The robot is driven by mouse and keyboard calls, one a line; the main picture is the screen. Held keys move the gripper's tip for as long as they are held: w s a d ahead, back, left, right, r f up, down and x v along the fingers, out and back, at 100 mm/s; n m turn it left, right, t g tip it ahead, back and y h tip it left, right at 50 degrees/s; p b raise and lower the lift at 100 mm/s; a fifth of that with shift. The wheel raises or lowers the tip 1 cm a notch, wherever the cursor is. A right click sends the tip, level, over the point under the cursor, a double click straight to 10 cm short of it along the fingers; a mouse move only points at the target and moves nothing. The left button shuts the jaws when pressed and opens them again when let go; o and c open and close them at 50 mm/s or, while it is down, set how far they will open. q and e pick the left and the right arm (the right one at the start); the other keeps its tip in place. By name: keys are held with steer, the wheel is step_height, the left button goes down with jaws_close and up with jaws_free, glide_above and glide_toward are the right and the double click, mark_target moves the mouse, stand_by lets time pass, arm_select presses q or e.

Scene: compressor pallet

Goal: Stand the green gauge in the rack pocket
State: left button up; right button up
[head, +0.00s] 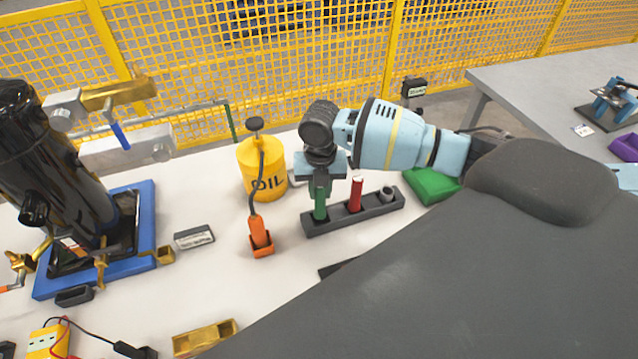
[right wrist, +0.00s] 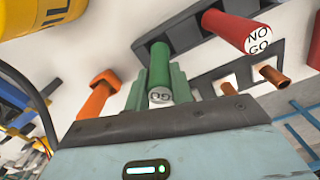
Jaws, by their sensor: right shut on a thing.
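The green gauge (head: 320,206) is upright in my right gripper (head: 320,188). Its lower end meets the left end of the dark grey rack (head: 350,216) in the head view. How deep it sits in the pocket I cannot tell. In the right wrist view the green gauge (right wrist: 159,75) shows its round "GO" end between the fingers, with the rack (right wrist: 183,33) beyond it. A red gauge (head: 355,193) stands in the middle of the rack; its "NO GO" end (right wrist: 258,40) faces the wrist camera. My left gripper is not in view.
A yellow oil can (head: 262,170) stands just left of my right gripper, with an orange-handled item (head: 260,236) in front. A grey hollow piece (head: 388,193) is at the rack's right end, near a green block (head: 432,185). A black tank on a blue base (head: 143,225) is left.

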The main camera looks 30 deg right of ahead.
steer(key=shift+f, duration=0.2)
stand_by(0.4)
steer(key=shift+f, duration=0.6)
steer(key=o, duration=1.1)
steer(key=shift+c, duration=0.2)
step_height(320, 180, up, 8)
steer(key=shift+f, duration=0.1)
stand_by(0.4)
